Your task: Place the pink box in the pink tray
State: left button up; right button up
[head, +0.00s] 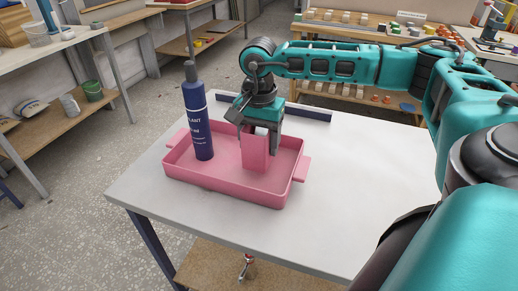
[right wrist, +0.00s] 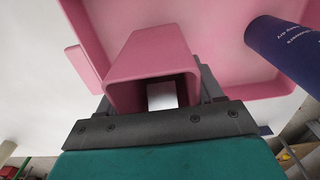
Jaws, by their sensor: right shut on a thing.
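The pink tray (head: 228,185) lies on the white table, with a handle on each short side. My right gripper (head: 262,140) points down over the tray and is shut on the pink box (head: 255,156). The box is upright between the fingers, inside the tray's outline; whether its bottom touches the tray floor I cannot tell. In the right wrist view the pink box (right wrist: 150,58) sits between the fingers, its near end open, with the pink tray (right wrist: 105,20) beyond it. My left gripper is not in view.
A dark blue bottle (head: 197,125) stands upright in the tray's left part, and shows at upper right in the right wrist view (right wrist: 285,48). A dark bar (head: 290,110) lies along the table's back edge. The white table (head: 350,180) is clear right of the tray.

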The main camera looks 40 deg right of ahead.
jog(key=shift+f, duration=1.35)
jog(key=shift+f, duration=0.25)
jog(key=o, duration=1.1)
jog(key=shift+r, duration=0.1)
jog(key=shift+c, duration=0.2)
notch_tip(320, 180, up, 12)
jog(key=shift+r, duration=0.2)
